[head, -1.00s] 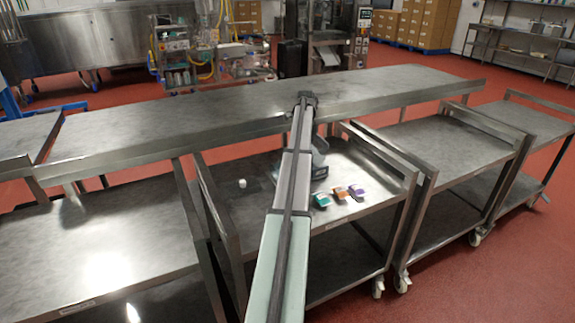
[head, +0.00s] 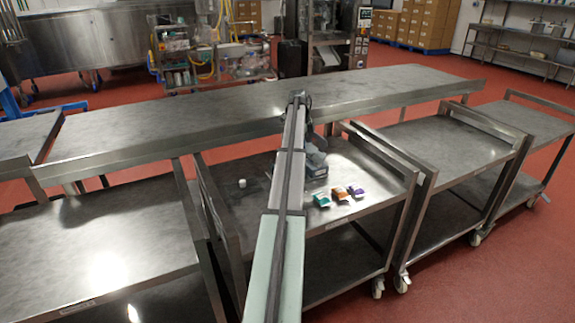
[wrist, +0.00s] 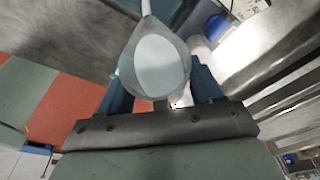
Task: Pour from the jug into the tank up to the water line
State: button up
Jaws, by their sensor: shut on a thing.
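My gripper (wrist: 160,92) shows in the wrist view, its two blue fingers on either side of the jug (wrist: 159,66). It is shut on the jug. The jug is grey and see-through, with a pale round surface inside, and I look at it from above. In the head view my arm covers most of the gripper, and a grey shape beside the arm over the middle cart is too small to tell apart. I cannot make out the tank or its water line for sure in either view.
Teal (head: 322,200), orange (head: 339,194) and purple (head: 357,191) packets lie on the middle cart (head: 370,205). A small white piece (head: 242,183) stands left of my arm. A long steel bench (head: 190,110) runs behind. A blue round thing (wrist: 217,27) shows in the wrist view.

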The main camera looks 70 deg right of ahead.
jog(key=shift+w+r+g, duration=0.2)
jog(key=shift+g, duration=0.5)
dwell(1.0)
jog(key=shift+s+f+t, duration=0.35)
jog(key=shift+t, duration=0.45)
jog(key=shift+s+f+t, duration=0.15)
jog(key=shift+f+t, duration=0.05)
jog(key=shift+t, duration=0.45)
jog(key=shift+s+f+t, duration=0.1)
jog(key=shift+f+t, duration=0.05)
jog(key=shift+t, duration=0.5)
jog(key=shift+f+t, duration=0.1)
jog(key=shift+t, duration=0.5)
